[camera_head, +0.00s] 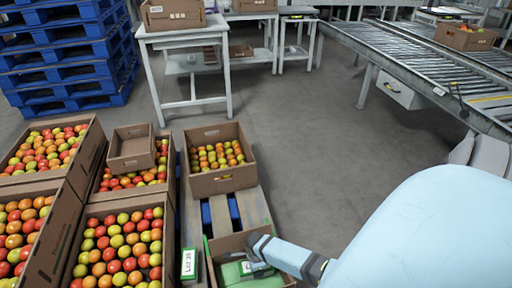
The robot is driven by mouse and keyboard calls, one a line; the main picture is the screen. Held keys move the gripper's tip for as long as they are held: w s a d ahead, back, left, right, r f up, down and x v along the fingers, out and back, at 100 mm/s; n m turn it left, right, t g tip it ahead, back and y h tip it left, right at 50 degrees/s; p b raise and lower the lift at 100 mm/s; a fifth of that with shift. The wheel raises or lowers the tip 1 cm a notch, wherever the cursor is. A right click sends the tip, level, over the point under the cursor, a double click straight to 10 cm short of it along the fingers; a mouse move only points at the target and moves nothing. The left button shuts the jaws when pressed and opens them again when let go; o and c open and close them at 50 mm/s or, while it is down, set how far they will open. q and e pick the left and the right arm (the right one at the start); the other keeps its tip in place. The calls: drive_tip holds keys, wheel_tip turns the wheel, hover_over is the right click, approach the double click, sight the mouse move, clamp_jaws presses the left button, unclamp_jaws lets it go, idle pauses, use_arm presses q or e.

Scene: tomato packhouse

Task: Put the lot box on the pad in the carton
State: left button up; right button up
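A cardboard carton (226,241) stands at the bottom centre, cut off by the picture's lower edge. Green surfaces (232,275) lie inside it; I cannot tell which is the pad and which is a box. A small white and green piece marked "LOT" (188,264) stands just left of this carton. My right arm comes in from the right, and its gripper (257,266) is low over the carton, at the green surfaces. Its fingers are small and partly hidden, so their opening and any hold are unclear. My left gripper is not in view.
Tomato-filled cartons (87,212) crowd the left, with a small empty-looking box (131,153) on one. Another tomato carton (217,181) stands behind on a pallet (255,208). Blue pallets (66,62), a grey table (185,36) and a roller conveyor (425,62) stand farther back. The middle floor is clear.

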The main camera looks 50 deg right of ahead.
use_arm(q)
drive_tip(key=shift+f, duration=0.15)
use_arm(e)
drive_tip(key=shift+f, duration=0.35)
drive_tip(key=o, duration=1.1)
drive_tip(key=shift+c, duration=0.2)
drive_tip(key=shift+r, duration=0.2)
use_arm(q)
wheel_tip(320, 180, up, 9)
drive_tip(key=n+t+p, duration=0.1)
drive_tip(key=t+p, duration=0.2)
drive_tip(key=p, duration=0.3)
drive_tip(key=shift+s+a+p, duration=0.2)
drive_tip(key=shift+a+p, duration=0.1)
use_arm(e)
wheel_tip(320, 180, up, 12)
